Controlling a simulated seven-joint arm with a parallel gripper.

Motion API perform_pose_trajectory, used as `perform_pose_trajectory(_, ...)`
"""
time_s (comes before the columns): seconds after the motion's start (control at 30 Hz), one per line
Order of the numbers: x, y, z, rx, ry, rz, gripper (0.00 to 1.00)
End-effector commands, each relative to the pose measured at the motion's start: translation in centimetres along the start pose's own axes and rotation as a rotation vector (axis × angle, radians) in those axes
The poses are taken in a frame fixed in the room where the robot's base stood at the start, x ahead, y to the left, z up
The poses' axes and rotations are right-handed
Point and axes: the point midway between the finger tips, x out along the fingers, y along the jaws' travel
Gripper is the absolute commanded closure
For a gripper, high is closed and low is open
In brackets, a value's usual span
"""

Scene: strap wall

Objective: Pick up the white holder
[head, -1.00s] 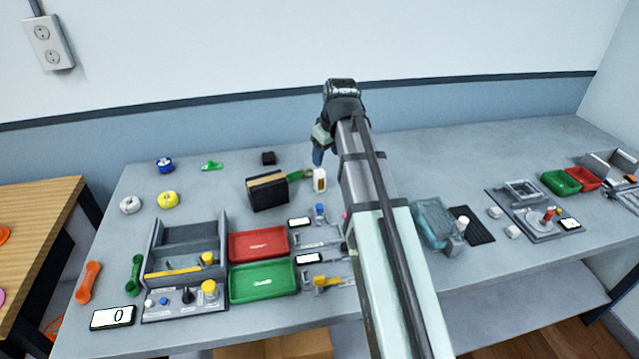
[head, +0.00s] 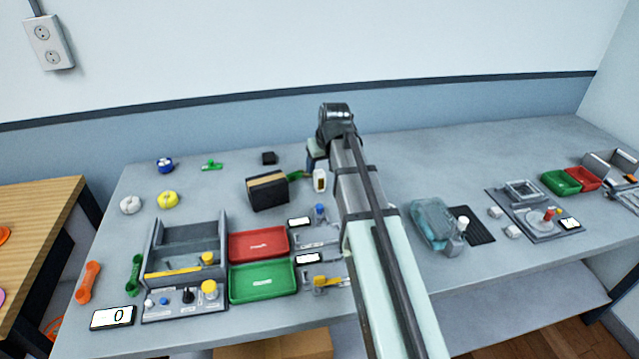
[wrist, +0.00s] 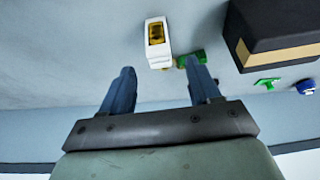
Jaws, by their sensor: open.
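The white holder (head: 320,180) is a small upright white piece with a yellow-brown window, standing on the table right of the black box. It also shows in the wrist view (wrist: 157,43), beyond the fingertips and near the middle between them. My gripper (wrist: 160,85) is open, its two blue fingers apart with nothing between them. In the head view my gripper (head: 312,160) is just behind the holder, partly hidden by my arm. A gap shows between the fingers and the holder in the wrist view.
A green piece (wrist: 192,58) lies right beside the holder. A black box with a tan band (head: 267,191) stands close to its left. A small black block (head: 268,158) lies behind. Red (head: 259,244) and green (head: 263,281) trays are in front. The back of the table is mostly clear.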

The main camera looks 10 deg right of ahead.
Motion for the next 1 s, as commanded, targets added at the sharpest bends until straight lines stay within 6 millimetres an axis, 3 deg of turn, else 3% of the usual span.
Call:
perform_pose_trajectory(0.47,2.4,0.0,0.0,-0.001,-0.001,0.000,0.38)
perform_pose_trajectory(0.8,6.2,0.0,0.1,-0.001,-0.001,0.000,0.38)
perform_pose_trajectory(1.0,6.5,0.0,0.1,-0.001,0.001,0.000,0.38)
